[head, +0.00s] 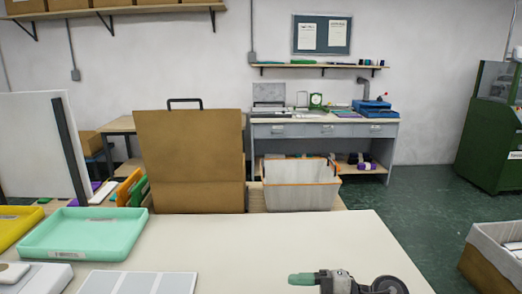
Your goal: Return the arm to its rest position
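My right gripper (302,280) shows at the bottom edge, right of the middle, with a green tip pointing left and a dark round joint behind it. It is above or near the front of the cream table (290,240); the height is unclear. Only one finger side shows, so I cannot tell whether it is open or shut. I see nothing held at its tip. The rest of this arm is cut off by the bottom edge. My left gripper and arm are not in view.
A mint tray (112,250), a yellow tray (14,238) and a grey panelled sheet (105,282) lie at the left. A brown board (190,160) and a pale bin (300,190) stand behind the table. The table's middle is clear. A box (478,268) stands at far right.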

